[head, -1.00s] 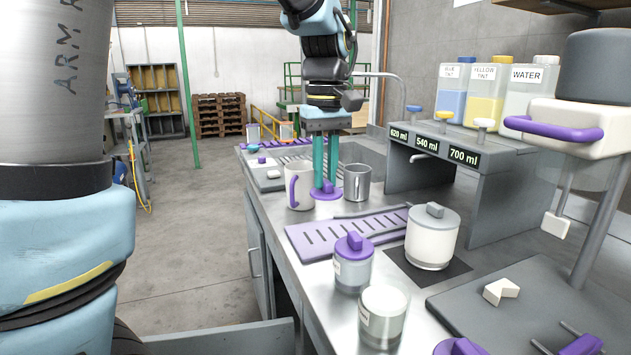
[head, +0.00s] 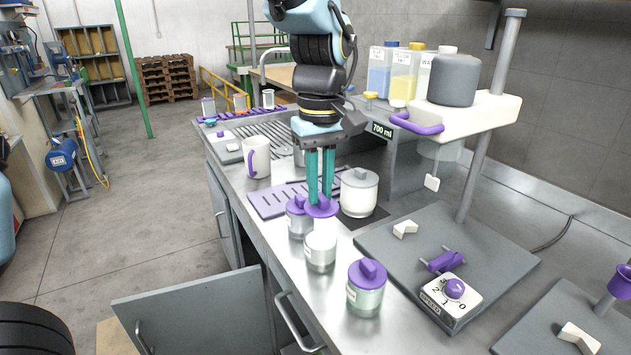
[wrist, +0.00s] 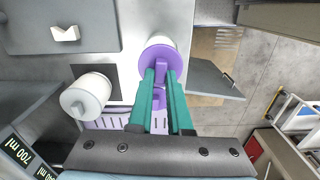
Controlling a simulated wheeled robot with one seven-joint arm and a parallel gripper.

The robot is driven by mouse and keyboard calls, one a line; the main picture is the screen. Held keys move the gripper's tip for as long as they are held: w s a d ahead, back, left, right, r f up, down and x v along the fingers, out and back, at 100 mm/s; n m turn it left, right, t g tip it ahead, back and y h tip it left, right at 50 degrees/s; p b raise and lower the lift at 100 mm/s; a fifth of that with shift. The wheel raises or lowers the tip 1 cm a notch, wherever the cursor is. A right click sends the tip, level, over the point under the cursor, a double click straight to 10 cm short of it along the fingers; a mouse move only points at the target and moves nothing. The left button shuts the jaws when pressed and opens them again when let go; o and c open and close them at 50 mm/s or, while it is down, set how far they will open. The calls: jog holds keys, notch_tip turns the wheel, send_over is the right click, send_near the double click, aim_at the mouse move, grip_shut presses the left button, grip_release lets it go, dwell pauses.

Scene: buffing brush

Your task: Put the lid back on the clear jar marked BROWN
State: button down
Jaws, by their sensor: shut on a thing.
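My gripper (head: 321,198) is shut on the knob of a purple lid (head: 322,209). In the wrist view the lid (wrist: 158,54) shows between and beyond the fingertips (wrist: 160,72). An open clear jar (head: 320,252) with pale contents stands just in front of and below the held lid in the head view. The lid appears apart from its rim. I cannot read the jar's label. A purple-lidded jar (head: 297,222) stands close to the left of the lid, and another (head: 366,292) stands nearer the camera.
A mug (head: 257,158) stands behind. A grey press base (head: 440,245) with a dial box (head: 448,301) fills the right. An open cabinet door (head: 200,312) hangs in front.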

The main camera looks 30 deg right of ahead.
aim_at(320, 214)
jog(key=shift+f+b, duration=1.9)
jog(key=shift+f, duration=0.9)
jog(key=shift+r+p, duration=0.1)
jog(key=shift+p, duration=0.4)
jog(key=shift+f+p, duration=0.2)
jog(key=shift+p, duration=0.2)
dwell(0.5)
jog(key=shift+c, duration=1.4)
grip_release()
jog(key=shift+r, duration=0.1)
